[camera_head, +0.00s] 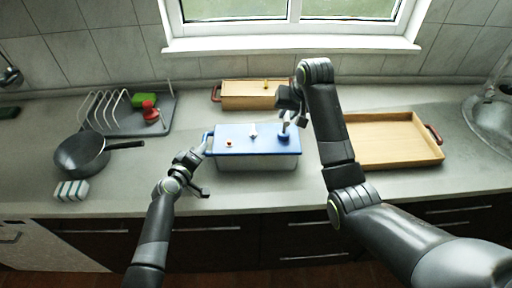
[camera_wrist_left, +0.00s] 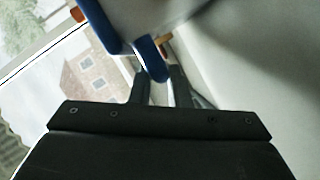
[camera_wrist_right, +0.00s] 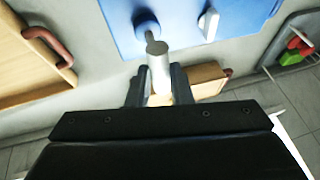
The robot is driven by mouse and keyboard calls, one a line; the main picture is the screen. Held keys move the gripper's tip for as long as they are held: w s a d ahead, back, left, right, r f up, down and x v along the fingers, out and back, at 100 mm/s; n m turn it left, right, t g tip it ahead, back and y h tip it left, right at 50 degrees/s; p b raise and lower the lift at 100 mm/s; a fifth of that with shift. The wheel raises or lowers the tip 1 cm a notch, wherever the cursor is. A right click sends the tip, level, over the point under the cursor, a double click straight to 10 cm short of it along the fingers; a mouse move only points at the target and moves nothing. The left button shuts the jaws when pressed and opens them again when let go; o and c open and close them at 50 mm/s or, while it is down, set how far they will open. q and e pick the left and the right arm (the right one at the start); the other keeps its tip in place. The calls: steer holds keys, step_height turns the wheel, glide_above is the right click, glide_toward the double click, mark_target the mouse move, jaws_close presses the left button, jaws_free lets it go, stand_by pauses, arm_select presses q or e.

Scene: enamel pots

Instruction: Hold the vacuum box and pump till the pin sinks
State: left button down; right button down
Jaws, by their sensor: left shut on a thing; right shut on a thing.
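The vacuum box (camera_head: 257,154) stands mid-counter, with a pale body and a blue lid (camera_head: 265,148). A red pin (camera_head: 229,144) shows on the lid's left part; its height is too small to judge. My left gripper (camera_head: 203,155) is shut on the blue side handle (camera_wrist_left: 150,58) at the box's left end. The pump (camera_head: 284,136) rises from the lid's right part, with a blue base and a pale rod (camera_wrist_right: 158,68). My right gripper (camera_head: 290,108) is above it, shut on the pump's top, which the fingers partly hide.
A white tab (camera_head: 252,131) stands mid-lid. A wooden box (camera_head: 253,98) is behind, a wooden tray (camera_head: 395,158) to the right. A dish rack (camera_head: 140,130), a pan (camera_head: 80,155) and a striped sponge (camera_head: 70,190) are on the left. Counter in front of the box is clear.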

glide_above(285, 139)
steer(key=shift+s+d+f, duration=0.1)
steer(key=shift+f, duration=2.3)
steer(key=shift+c, duration=2.1)
jaws_free()
steer(key=shift+r, duration=0.1)
steer(key=shift+r, duration=0.1)
steer(key=a+v, duration=0.1)
steer(key=v, duration=0.5)
steer(key=shift+s+d+r, duration=0.2)
steer(key=shift+d+r, duration=0.2)
steer(key=shift+d, duration=0.05)
